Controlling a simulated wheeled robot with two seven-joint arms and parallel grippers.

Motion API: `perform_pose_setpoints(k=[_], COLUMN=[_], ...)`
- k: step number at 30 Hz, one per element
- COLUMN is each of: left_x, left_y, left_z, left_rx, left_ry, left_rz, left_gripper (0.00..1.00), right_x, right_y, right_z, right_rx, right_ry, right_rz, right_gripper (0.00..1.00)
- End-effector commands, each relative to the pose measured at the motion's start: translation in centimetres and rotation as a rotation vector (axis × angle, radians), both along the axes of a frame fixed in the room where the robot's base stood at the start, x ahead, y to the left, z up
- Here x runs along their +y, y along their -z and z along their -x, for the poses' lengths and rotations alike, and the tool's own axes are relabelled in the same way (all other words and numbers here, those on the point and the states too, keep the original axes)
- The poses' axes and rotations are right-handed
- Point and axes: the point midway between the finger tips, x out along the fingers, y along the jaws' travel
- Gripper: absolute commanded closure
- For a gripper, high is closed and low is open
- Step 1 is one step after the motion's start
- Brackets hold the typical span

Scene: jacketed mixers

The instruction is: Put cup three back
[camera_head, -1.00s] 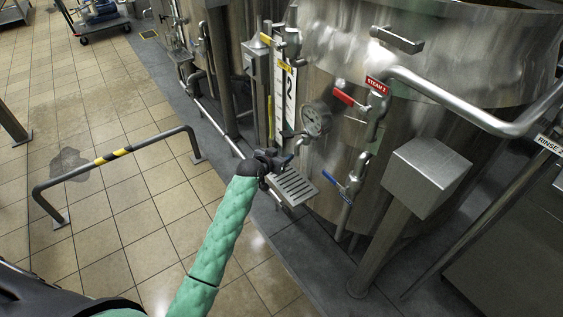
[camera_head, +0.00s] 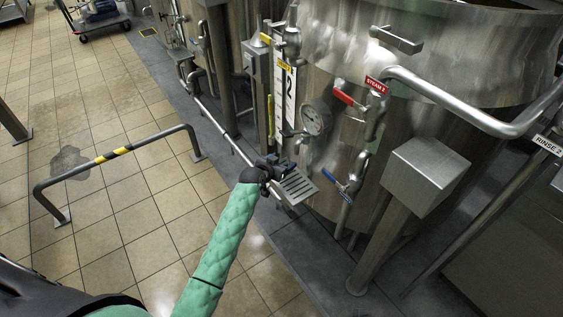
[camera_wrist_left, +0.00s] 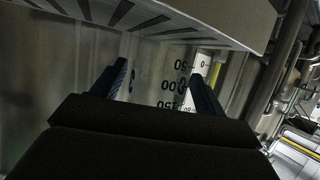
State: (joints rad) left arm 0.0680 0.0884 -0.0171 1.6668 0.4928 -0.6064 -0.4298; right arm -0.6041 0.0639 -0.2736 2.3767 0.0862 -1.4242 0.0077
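My left gripper (camera_head: 277,169) is at the near left edge of the slotted drip tray (camera_head: 298,188) in front of the tank. In the left wrist view, the two dark blue fingers of this gripper (camera_wrist_left: 160,86) stand on either side of a clear cup (camera_wrist_left: 155,82) with black volume marks, which read upside down. The fingers appear to touch its sides. The slotted tray also shows along the top of the left wrist view (camera_wrist_left: 225,28). In the head view the cup cannot be made out. My right gripper is out of view.
A steel box on a post (camera_head: 425,175) stands to the right. A low floor rail (camera_head: 85,169) is at left; the tiled floor is open.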

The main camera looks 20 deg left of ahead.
Motion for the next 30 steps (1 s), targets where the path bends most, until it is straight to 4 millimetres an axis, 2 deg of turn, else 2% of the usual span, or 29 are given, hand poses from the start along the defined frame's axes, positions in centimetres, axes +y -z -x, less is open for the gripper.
perform_pose_setpoints(k=[11, 16, 24, 30], left_x=[0.1, 0.6, 1.9, 2.6], left_y=[-0.3, -1.0, -3.0, -4.3], left_z=[0.1, 2.1, 6.8, 9.4], left_rx=[0.000, -0.001, 0.000, -0.001], left_ry=[0.000, 0.000, 0.000, 0.000], left_rz=[0.000, -0.003, -0.003, -0.002], left_gripper=[0.26, 0.26, 0.26, 0.26], right_x=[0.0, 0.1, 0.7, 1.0], right_y=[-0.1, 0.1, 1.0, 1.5], right_z=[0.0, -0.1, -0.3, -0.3], right_rx=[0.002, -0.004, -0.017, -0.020], right_ry=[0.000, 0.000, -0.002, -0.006], right_rz=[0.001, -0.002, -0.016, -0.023], right_gripper=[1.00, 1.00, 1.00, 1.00])
